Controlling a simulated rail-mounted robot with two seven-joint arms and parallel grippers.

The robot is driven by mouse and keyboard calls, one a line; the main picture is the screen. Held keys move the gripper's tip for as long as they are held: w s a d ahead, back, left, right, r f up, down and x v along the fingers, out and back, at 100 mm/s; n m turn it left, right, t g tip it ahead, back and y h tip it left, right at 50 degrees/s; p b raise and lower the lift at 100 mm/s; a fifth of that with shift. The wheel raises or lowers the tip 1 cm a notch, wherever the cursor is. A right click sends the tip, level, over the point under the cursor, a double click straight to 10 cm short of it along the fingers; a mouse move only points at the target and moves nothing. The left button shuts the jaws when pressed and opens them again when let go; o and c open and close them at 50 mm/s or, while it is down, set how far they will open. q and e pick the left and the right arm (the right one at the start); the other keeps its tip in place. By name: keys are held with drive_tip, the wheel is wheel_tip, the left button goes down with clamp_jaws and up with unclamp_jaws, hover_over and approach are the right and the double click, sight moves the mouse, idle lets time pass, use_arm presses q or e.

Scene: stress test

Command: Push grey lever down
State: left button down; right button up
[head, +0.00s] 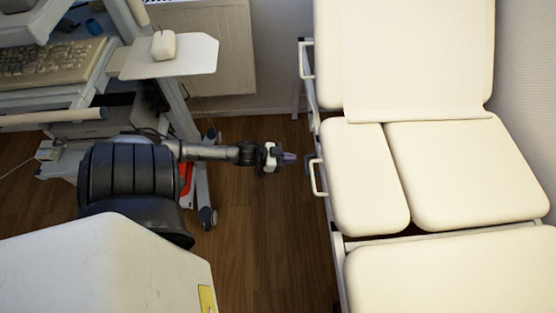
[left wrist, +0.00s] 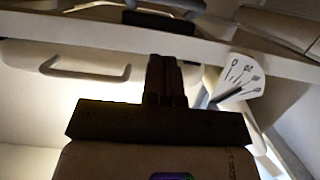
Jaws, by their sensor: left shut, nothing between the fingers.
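The treatment couch (head: 450,165) has cream pads and a pale frame. My left gripper (head: 288,158) is shut and empty, beside the couch's near side edge and pointing at it. In the left wrist view its fingers (left wrist: 166,78) are together, just below the couch frame rail (left wrist: 215,50). A grey curved bar (left wrist: 165,4) shows at the top of that view, above a dark block (left wrist: 160,21). It may be the grey lever, but I cannot tell for sure. A white fan-shaped scale with marks (left wrist: 238,80) is right of the fingers. I cannot tell whether the fingers touch anything.
A white loop handle (head: 318,178) sticks out from the couch side near my gripper. It also shows in the left wrist view. A cart with a keyboard (head: 50,62) and a white side tray (head: 195,58) stands at the left. Wooden floor (head: 270,230) is clear between cart and couch.

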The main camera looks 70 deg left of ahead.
use_arm(q)
drive_tip(key=shift+w+d+f+b, duration=0.25)
drive_tip(key=shift+w+f+b, duration=0.45)
drive_tip(key=shift+w+f, duration=0.3)
drive_tip(key=shift+w+d+f+b, duration=0.2)
drive_tip(key=shift+w+f+b, duration=0.6)
drive_tip(key=shift+f, duration=0.25)
